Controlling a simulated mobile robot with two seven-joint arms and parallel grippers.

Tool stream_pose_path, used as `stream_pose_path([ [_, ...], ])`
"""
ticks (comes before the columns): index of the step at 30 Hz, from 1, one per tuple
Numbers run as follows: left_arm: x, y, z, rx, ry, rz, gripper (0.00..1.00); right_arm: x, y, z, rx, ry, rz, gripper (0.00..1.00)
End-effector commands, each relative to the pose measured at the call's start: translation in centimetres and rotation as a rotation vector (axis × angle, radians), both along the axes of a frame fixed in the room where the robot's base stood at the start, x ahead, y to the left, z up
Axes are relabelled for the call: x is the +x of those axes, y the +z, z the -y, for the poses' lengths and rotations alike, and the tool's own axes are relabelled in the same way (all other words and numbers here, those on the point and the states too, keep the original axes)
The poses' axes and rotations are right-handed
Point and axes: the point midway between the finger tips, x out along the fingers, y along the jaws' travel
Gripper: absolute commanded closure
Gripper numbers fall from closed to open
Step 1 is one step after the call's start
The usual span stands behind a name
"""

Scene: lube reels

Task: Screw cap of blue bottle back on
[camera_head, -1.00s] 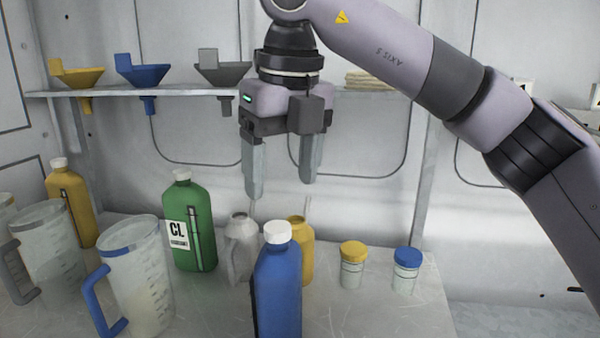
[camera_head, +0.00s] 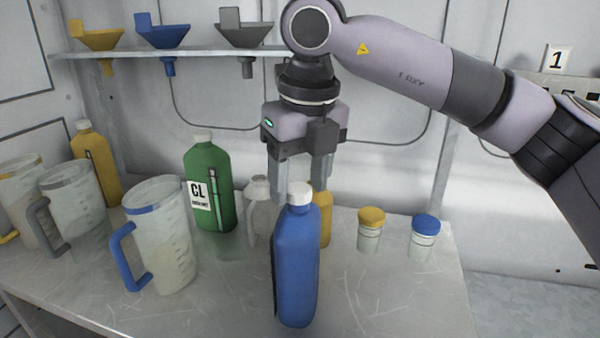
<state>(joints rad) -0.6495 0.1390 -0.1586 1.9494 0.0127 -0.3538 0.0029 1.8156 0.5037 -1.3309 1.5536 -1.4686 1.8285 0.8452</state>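The blue bottle (camera_head: 297,262) stands upright on the table, near the front middle, with its white cap (camera_head: 300,193) sitting on top. My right gripper (camera_head: 301,188) points down just above and behind the cap in the picture. Its two fingers are apart with a narrow gap between them. The bottle's top and cap hide the lower ends of the fingers, so I cannot tell whether they touch the cap. My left gripper is not in view.
A green bottle (camera_head: 209,190), a pale grey bottle (camera_head: 258,217) and a yellow bottle (camera_head: 325,225) stand close around. Jugs (camera_head: 165,245) stand left. Two jars (camera_head: 370,232) stand right. A shelf (camera_head: 200,52) holds funnels. The front right tabletop is clear.

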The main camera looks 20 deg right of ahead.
Motion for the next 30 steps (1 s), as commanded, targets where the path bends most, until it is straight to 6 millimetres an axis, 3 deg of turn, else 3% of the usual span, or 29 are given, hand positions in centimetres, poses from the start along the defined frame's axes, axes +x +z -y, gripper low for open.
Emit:
stream_pose_path([
  [1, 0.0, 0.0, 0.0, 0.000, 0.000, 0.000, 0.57, 0.0, 0.0, 0.0, 0.000, 0.000, 0.000, 0.61],
  [3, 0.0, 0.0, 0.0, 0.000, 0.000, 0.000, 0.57, 0.0, 0.0, 0.0, 0.000, 0.000, 0.000, 0.84],
  [4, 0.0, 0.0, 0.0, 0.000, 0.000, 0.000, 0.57, 0.0, 0.0, 0.0, 0.000, 0.000, 0.000, 0.88],
  [10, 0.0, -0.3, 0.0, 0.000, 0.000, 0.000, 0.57, 0.0, -0.1, 0.0, 0.000, -0.044, 0.001, 0.88],
  [20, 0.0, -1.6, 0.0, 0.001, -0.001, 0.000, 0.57, 0.0, -0.1, -0.2, 0.000, -0.386, 0.001, 0.88],
  [30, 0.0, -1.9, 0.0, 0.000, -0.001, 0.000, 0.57, 0.0, 0.0, -0.2, 0.001, -0.520, 0.000, 0.88],
])
